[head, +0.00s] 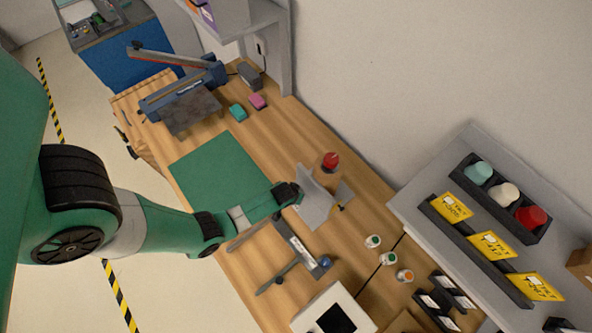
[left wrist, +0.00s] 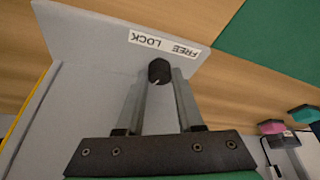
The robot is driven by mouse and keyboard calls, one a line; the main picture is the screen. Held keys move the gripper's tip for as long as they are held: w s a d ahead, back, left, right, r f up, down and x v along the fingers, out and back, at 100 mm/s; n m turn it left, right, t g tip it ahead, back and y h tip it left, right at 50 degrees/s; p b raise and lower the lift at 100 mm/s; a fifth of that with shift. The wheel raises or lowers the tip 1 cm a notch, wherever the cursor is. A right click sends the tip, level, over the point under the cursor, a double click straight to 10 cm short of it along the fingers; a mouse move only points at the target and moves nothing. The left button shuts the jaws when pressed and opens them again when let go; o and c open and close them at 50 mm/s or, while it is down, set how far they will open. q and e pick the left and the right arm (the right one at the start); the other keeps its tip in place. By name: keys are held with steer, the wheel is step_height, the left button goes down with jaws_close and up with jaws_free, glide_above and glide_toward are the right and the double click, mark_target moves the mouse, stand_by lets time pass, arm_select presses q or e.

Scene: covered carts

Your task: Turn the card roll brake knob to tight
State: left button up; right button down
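The dark round brake knob (left wrist: 159,71) has a pale mark on its near lower edge. It sits on a grey panel (left wrist: 85,50) beside a white label (left wrist: 163,44) reading FREE and LOCK, upside down in the left wrist view. My left gripper (left wrist: 159,80) has one finger on each side of the knob; whether they press on it I cannot tell. In the head view, my left gripper (head: 290,194) is at the grey stand (head: 316,206), and the knob is hidden. A red-topped brown piece (head: 329,164) is behind the stand. My right gripper is out of view.
A green mat (head: 215,165) lies left of the stand. A metal fixture with a blue knob (head: 326,262) and several small capped bottles (head: 388,259) are in front and to the right. A grey shelf (head: 425,222) with yellow cards stands at the right, against the wall.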

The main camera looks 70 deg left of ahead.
arm_select(q)
jaws_close()
